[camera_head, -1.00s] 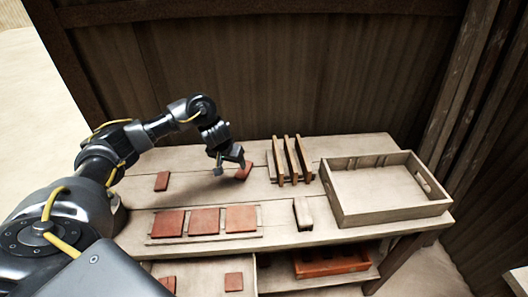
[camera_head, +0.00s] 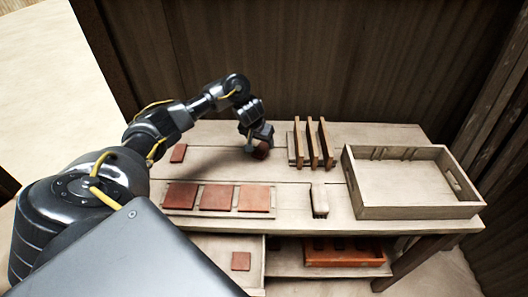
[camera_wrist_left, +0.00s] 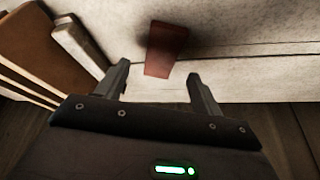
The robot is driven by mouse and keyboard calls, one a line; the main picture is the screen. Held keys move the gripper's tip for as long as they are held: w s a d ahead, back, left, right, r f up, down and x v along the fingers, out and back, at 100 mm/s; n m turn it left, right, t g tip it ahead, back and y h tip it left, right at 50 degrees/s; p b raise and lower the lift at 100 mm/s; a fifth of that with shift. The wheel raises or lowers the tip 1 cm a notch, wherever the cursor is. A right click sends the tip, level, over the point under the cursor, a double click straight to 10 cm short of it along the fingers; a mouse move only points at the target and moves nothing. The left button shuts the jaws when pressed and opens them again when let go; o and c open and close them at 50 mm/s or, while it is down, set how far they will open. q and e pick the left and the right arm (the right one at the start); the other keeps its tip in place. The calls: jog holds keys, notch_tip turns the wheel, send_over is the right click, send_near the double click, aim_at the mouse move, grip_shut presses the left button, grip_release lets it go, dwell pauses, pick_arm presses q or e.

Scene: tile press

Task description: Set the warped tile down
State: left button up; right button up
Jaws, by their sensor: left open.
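A small red-brown tile (camera_head: 262,152) is on the back part of the table, left of the wooden rack; I cannot tell from its shape whether it is warped. My left gripper (camera_head: 257,139) is right above it and partly covers it in the head view. In the left wrist view the tile (camera_wrist_left: 166,48) lies on the pale tabletop just beyond the fingertips. The left gripper (camera_wrist_left: 158,72) is open there, its fingers apart with nothing clamped between them. My right gripper is not in view.
A rack of upright wooden slats (camera_head: 313,143) stands close right of the gripper. A tray (camera_head: 415,211) is farther right. Three larger tiles (camera_head: 217,197) lie in a row in front, with another small tile (camera_head: 179,153) at left. A pale block (camera_head: 319,200) is in front of the rack.

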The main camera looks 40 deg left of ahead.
aim_at(262, 149)
pick_arm(q)
jog(key=shift+s+f, duration=0.25)
jog(key=shift+f, duration=0.5)
jog(key=x, duration=0.3)
jog(key=shift+w+b, duration=0.3)
jog(key=shift+s+r, duration=0.1)
jog(key=shift+s, duration=0.1)
jog(key=shift+c, duration=0.2)
jog(key=shift+w, duration=0.15)
jog(key=c, duration=1.2)
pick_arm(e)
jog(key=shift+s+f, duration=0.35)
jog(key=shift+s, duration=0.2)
pick_arm(q)
jog(key=shift+r, duration=0.1)
